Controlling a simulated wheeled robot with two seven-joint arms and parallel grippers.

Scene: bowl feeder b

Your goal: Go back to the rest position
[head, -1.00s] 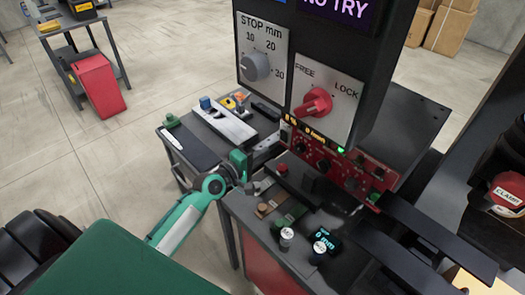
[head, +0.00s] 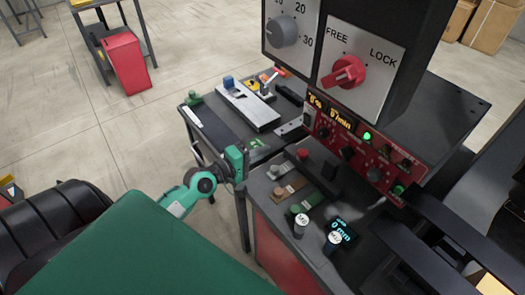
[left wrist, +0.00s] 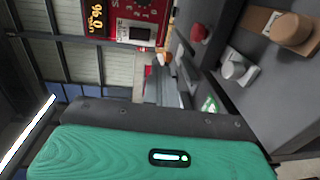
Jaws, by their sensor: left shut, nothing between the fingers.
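My left gripper (head: 242,163) is in the head view, at the end of my green and grey arm. It is shut and empty, beside the left edge of the machine's control bench (head: 262,184) and apart from the controls as far as I can tell. In the left wrist view, the green gripper body fills the bottom, and the fingertips do not show clearly. My right gripper is not in view.
A red FREE/LOCK selector (head: 343,73) is above. A side table (head: 213,128) holds tools behind my gripper. Open floor (head: 90,140) lies to the left.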

